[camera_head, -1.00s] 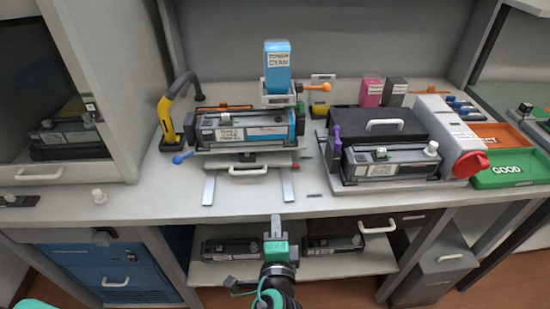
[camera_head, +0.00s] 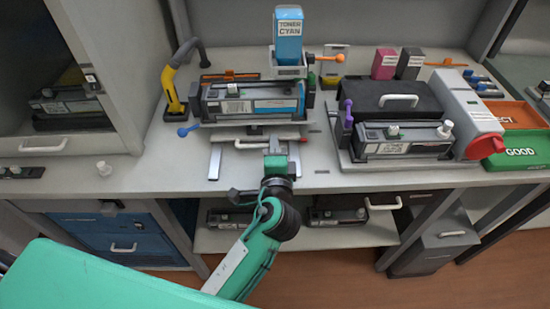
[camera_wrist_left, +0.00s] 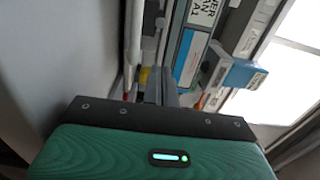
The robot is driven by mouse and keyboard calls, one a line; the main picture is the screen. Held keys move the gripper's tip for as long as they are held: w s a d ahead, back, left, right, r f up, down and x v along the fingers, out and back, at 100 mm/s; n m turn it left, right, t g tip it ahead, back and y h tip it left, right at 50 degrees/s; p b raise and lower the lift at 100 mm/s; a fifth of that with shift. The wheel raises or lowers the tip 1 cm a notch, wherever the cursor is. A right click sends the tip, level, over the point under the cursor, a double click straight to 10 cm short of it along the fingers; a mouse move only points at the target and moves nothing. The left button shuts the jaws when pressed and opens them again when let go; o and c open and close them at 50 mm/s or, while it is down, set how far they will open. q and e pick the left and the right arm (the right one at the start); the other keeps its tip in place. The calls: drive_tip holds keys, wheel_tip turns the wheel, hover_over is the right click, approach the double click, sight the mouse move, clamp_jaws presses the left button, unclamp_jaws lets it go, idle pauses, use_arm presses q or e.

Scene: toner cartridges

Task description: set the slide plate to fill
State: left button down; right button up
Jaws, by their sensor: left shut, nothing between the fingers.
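The slide plate (camera_head: 231,132) sits on the bench in the filling station. A toner cartridge with a blue label (camera_head: 252,106) lies on it, and it also shows in the left wrist view (camera_wrist_left: 194,48). The plate's white front handle (camera_head: 246,145) is partly hidden by my left gripper. My left gripper (camera_head: 274,148) is shut and empty at the handle's right part; I cannot tell whether it touches. Its fingers (camera_wrist_left: 160,86) point toward the station in the left wrist view. A cyan toner bottle (camera_head: 288,38) stands above the plate in a holder. My right gripper is not in view.
A second station with a dark cover (camera_head: 395,102) and a red knob stands to the right. A yellow-handled hose (camera_head: 171,90) stands left, near a blue lever knob (camera_head: 188,130). An orange lever (camera_head: 331,58) sticks out beside the bottle. The bench's left front is mostly clear.

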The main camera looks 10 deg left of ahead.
sight(272, 119)
use_arm(q)
drive_tip(key=shift+x, duration=2.15)
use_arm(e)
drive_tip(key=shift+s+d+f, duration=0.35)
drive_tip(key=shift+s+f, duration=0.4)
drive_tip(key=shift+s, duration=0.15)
use_arm(q)
drive_tip(key=shift+w+p, duration=0.1)
drive_tip(key=shift+p, duration=0.2)
drive_tip(key=x, duration=0.4)
drive_tip(key=shift+w+a+p, duration=0.15)
drive_tip(key=shift+w+p, duration=0.2)
drive_tip(key=shift+p, duration=0.05)
drive_tip(key=shift+s+r, duration=0.1)
drive_tip(key=shift+r, duration=0.1)
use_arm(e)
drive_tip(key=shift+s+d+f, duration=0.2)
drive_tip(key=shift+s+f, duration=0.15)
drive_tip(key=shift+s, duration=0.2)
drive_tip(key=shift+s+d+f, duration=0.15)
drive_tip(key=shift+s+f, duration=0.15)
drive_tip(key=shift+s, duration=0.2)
use_arm(q)
drive_tip(key=shift+a, duration=0.1)
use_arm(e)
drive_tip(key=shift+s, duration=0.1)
